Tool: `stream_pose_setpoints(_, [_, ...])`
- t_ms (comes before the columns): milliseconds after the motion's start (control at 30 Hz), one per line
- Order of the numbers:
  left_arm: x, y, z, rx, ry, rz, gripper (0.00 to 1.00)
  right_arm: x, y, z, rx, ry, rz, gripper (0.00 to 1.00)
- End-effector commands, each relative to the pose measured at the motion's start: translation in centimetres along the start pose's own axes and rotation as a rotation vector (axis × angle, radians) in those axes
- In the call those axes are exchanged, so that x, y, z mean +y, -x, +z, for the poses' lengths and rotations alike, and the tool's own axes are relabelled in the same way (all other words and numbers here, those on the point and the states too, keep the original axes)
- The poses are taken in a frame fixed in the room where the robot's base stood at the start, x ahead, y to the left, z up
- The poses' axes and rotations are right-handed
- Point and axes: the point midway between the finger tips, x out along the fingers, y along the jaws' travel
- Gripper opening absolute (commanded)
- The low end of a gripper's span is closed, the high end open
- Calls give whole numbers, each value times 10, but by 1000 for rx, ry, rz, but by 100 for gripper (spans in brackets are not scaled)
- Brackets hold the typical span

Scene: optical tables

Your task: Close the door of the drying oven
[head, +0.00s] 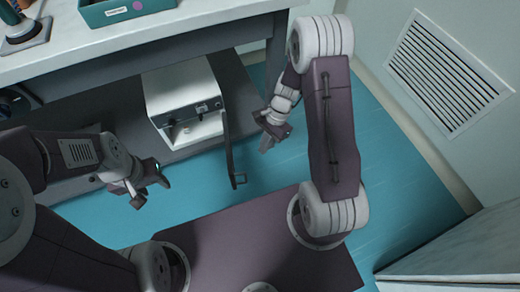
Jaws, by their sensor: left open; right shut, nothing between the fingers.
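The drying oven (182,92) is a white box on the dark lower shelf under the bench. Its front has a control panel, and its chamber opening below shows. The oven door (231,150) is a dark panel seen nearly edge-on. It stands open, swung out from the oven's right side, with a handle near its outer end. My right gripper (266,148) is shut and empty, just right of the door, with a small gap between them in the picture. My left gripper (153,196) is open and empty, left of the door and in front of the oven.
A wall with a vent grille (447,72) is at right. Blue floor (395,175) is free at right.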

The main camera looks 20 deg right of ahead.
Motion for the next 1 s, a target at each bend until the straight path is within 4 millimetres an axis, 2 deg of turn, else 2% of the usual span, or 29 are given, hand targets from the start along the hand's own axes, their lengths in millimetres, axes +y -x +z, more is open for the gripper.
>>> stream_pose_setpoints(33, [0,-16,2,0,0,0,48,1,-20,-2,-2,2,4,0])
stream_pose_setpoints(300, [-1,-54,6,0,0,0,48,0,-78,-3,0,3,3,0])
stream_pose_setpoints(400, [-1,-61,6,0,0,0,48,0,-81,15,1,8,1,0])
stream_pose_setpoints(600, [-1,-68,7,0,0,0,48,0,-84,34,0,5,1,0])
stream_pose_setpoints(1000, [-1,-67,7,0,0,0,48,0,-84,38,0,1,0,0])
